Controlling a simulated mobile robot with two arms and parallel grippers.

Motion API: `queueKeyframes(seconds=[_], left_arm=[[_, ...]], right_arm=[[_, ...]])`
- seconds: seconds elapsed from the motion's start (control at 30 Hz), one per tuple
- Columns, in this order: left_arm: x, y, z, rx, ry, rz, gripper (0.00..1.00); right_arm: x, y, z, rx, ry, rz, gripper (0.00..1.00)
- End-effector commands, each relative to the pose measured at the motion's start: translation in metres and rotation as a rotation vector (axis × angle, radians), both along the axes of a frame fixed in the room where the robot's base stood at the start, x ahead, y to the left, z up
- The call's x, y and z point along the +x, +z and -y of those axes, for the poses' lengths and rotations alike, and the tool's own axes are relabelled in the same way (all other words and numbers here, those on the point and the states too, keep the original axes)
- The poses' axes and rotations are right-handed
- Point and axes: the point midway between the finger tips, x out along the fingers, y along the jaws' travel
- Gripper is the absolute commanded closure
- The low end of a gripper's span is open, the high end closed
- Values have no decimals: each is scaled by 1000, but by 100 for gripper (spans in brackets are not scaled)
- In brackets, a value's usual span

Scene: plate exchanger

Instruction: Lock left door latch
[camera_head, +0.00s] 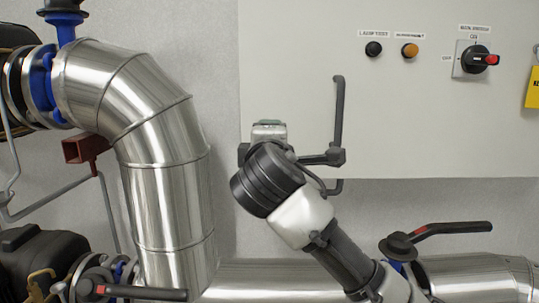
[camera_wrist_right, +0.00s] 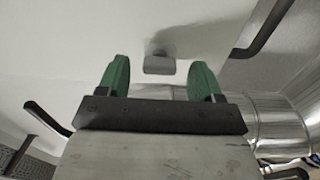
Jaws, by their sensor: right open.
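The latch (camera_wrist_right: 160,62) is a small grey block on the pale cabinet surface in the right wrist view. It lies between and just beyond my right gripper's green fingertips (camera_wrist_right: 159,66). The fingers are apart with nothing held; I cannot tell whether either touches the latch. In the head view my right gripper (camera_head: 268,127) is at the cabinet's lower left, mostly hidden behind my wrist, and the latch is hidden there. The light grey cabinet (camera_head: 420,120) fills the upper right. My left gripper is not in view.
A black bar handle (camera_head: 338,110) stands just right of my gripper. A large shiny pipe (camera_head: 160,150) rises at left. A black valve lever (camera_head: 450,228) is at lower right. Switches, including a rotary one (camera_head: 475,59), sit upper right.

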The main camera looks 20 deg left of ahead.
Motion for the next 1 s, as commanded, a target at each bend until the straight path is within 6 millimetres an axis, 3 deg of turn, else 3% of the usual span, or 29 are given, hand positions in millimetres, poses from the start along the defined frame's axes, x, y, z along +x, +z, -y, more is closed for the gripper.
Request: queueKeyframes(seconds=[0.3, 0.5, 0.9, 1.0], left_arm=[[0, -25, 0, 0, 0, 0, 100], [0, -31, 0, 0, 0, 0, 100], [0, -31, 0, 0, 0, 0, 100], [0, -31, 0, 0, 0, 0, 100]], right_arm=[[-61, -4, 17, 2, 4, 1, 34], [-85, -2, 25, 2, 1, -1, 34], [-91, -1, 27, 1, 0, -2, 34], [-86, -11, 32, 23, -1, -34, 34]])
